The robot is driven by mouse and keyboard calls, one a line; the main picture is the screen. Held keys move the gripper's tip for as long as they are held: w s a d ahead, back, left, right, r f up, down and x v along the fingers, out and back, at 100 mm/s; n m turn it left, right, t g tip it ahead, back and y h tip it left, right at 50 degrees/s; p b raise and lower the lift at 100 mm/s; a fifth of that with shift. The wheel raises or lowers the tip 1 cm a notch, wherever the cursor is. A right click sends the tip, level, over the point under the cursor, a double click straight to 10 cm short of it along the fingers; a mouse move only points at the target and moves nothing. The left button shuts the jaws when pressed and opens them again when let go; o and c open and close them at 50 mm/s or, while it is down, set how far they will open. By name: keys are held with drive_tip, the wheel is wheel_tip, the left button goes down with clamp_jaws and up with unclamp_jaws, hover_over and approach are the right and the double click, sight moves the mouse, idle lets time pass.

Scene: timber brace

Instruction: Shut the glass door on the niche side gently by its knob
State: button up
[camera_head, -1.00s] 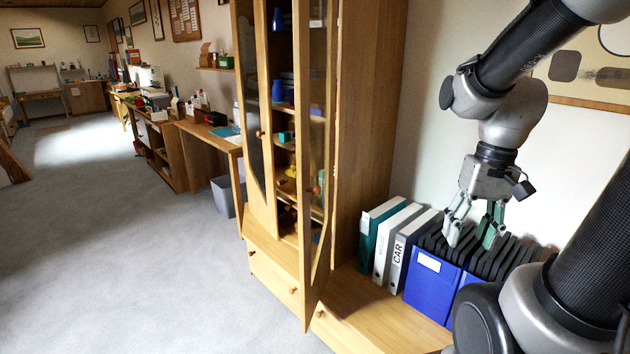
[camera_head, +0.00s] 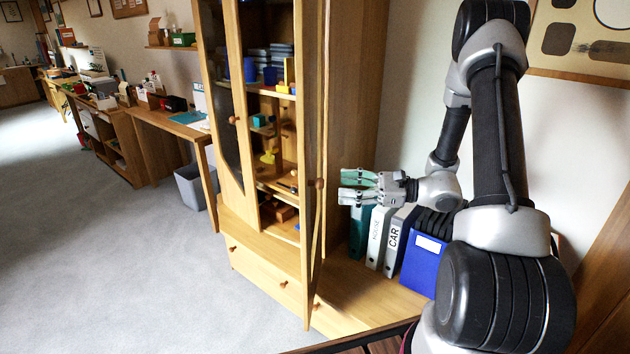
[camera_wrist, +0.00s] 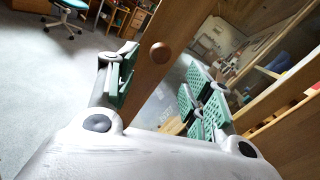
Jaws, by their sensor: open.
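The glass door (camera_head: 312,110) on the niche side of the wooden cabinet stands swung open and shows nearly edge-on in the head view. Its round wooden knob (camera_head: 319,183) sits on the frame, facing right. My gripper (camera_head: 346,187) is level with the knob, to its right, with fingers open and pointing at it. In the wrist view the knob (camera_wrist: 160,52) lies ahead between the spread fingers (camera_wrist: 162,68), on the wooden door frame (camera_wrist: 148,82). A small gap seems to remain between fingertips and knob. The jaws hold nothing.
Binders (camera_head: 378,237) and a blue file box (camera_head: 421,265) stand on the low niche shelf (camera_head: 352,290) under my arm. The other cabinet door (camera_head: 221,90) is at the left, with shelves of small objects beside it. Open carpet (camera_head: 110,265) lies at the left.

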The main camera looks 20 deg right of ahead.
sight(320, 183)
drive_tip(key=x, duration=0.7)
drive_tip(key=shift+w+a+r, duration=0.1)
drive_tip(key=shift+a+r, duration=0.3)
clamp_jaws()
